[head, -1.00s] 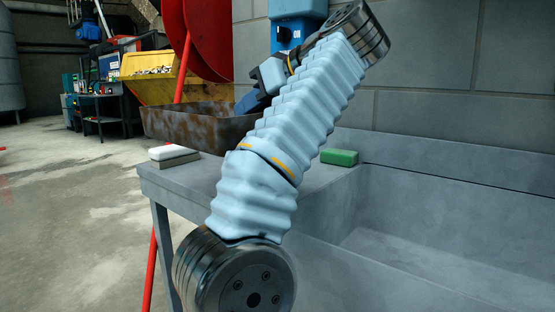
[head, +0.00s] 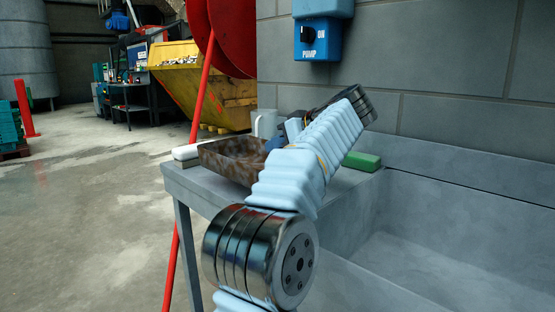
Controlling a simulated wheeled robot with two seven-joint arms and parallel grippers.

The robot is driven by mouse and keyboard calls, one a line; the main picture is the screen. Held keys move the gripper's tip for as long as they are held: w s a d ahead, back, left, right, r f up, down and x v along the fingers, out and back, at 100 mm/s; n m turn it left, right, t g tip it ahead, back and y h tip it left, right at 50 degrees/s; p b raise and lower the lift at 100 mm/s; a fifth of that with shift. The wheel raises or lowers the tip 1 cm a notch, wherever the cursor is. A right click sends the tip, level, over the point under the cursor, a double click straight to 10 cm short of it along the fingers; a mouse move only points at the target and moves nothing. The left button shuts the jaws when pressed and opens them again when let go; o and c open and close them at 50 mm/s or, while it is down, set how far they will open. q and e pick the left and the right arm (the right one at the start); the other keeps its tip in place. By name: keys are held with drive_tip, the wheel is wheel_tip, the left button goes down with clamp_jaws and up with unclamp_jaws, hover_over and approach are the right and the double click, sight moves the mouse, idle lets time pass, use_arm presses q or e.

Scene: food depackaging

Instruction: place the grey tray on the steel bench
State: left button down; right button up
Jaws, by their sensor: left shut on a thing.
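The grey tray (head: 226,160), covered in brown stains, is at the left end of the steel bench (head: 208,191). It looks level and low over the bench top; I cannot tell whether its base touches. My left gripper (head: 276,144) is shut on the tray's right side, and my pale blue sleeved arm hides much of the fingers and the tray's right end. My right gripper is not in view.
A white block (head: 186,152) lies just left of the tray. A green sponge (head: 362,161) lies right of my arm. The sink basin (head: 430,250) opens at right. A blue pump box (head: 317,40) hangs on the wall.

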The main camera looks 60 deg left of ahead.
use_arm(q)
drive_tip(key=shift+w+a+f+b, duration=0.15)
drive_tip(key=shift+f+b, duration=0.25)
drive_tip(key=shift+f, duration=0.55)
drive_tip(key=shift+a+f+b, duration=0.15)
drive_tip(key=shift+f+b, duration=0.25)
drive_tip(key=shift+f, duration=0.55)
drive_tip(key=shift+f, duration=0.1)
drive_tip(key=c, duration=1.3)
unclamp_jaws()
drive_tip(key=shift+o, duration=0.2)
drive_tip(key=shift+r, duration=0.25)
drive_tip(key=p+v, duration=0.2)
drive_tip(key=v, duration=1)
drive_tip(key=shift+f, duration=0.1)
